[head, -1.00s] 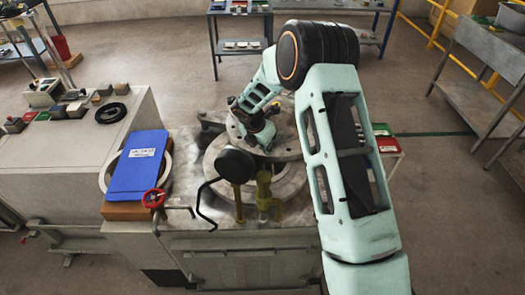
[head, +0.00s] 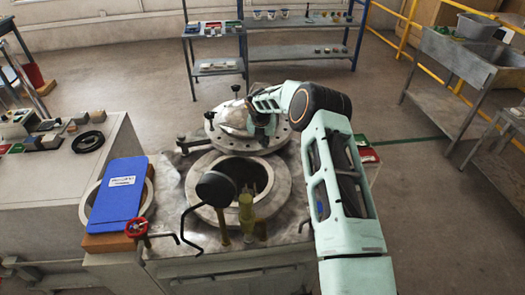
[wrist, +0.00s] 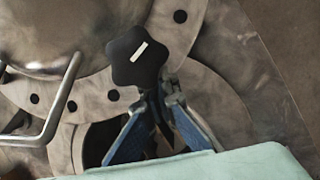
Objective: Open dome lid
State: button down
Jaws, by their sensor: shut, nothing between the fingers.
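The dome lid (head: 225,122), a metal dome on a flat bolted flange, sits behind the round vessel opening (head: 262,178). The opening shows dark inside a pale metal ring. In the wrist view the lid's dome (wrist: 45,30) is at the upper left, with a bent metal handle (wrist: 48,125) below it. A black star knob (wrist: 138,55) stands at the lid's edge, just beyond my gripper (wrist: 160,98). My gripper's blue fingers converge with nothing between them; contact with the knob cannot be told. In the head view my gripper (head: 265,140) is at the lid's right front.
A blue binder (head: 117,195) and a red valve wheel (head: 137,227) are at the left of the bench. A black round disc (head: 215,187) and yellowish post (head: 246,212) stand before the opening.

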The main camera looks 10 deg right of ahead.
jog(key=shift+w+d+f+b, duration=0.1)
jog(key=shift+w+d+b, duration=0.2)
jog(key=shift+w, duration=0.35)
jog(key=shift+w+d+f+b, duration=0.1)
jog(key=shift+w+b, duration=0.3)
jog(key=shift+w, duration=0.2)
jog(key=shift+w+d+r+b, duration=0.15)
jog(key=shift+w+b, duration=0.25)
jog(key=shift+w, duration=0.2)
